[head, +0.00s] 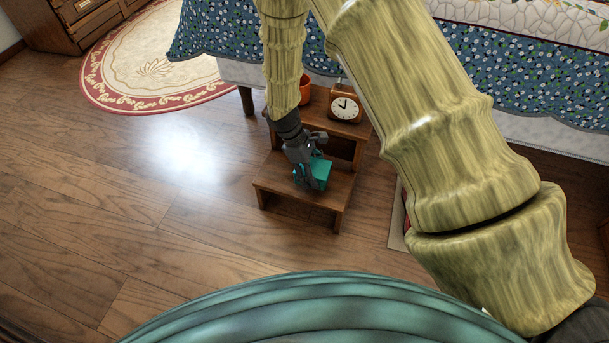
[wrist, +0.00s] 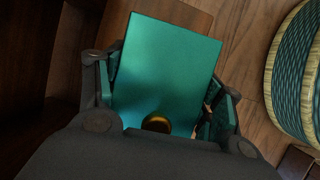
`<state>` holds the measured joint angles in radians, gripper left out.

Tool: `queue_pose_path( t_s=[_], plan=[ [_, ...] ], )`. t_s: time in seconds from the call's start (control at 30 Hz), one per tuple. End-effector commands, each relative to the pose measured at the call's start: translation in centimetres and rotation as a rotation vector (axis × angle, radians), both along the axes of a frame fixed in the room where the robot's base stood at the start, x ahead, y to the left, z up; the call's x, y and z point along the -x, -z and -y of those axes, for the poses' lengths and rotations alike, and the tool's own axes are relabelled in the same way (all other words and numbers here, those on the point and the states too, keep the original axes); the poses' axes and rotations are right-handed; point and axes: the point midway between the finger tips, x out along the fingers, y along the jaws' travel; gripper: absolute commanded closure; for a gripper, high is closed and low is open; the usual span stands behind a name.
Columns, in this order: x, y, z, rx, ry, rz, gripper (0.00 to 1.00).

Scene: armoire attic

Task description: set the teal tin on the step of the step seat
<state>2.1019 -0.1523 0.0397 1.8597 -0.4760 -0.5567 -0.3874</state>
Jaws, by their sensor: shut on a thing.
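The teal tin (head: 321,174) is a small box, seen in the head view at the lower step (head: 329,194) of the wooden step seat (head: 319,110). My gripper (head: 308,175) comes down from above and is shut on the tin. In the wrist view the tin (wrist: 172,70) sits between the two fingers (wrist: 168,105), with a round brassy spot at its near end. The tin is over the step; I cannot tell whether its base touches the step. My gripper hides part of the tin.
A bed with a blue floral cover (head: 500,95) is behind. A round rug (head: 150,60) lies at the upper left. The wooden floor to the left (head: 130,170) is clear.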

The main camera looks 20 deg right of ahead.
Motion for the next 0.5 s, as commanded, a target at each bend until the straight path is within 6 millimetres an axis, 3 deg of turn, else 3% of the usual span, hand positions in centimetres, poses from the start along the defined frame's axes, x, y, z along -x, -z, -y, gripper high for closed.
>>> queue_pose_path(
  t_s=[0.2,0.5],
  plan=[
    [-3.1,0.6,-1.3,0.000,0.001,0.002,0.63],
    [-3.7,1.4,-1.6,0.000,0.001,0.000,0.62]
  ],
)
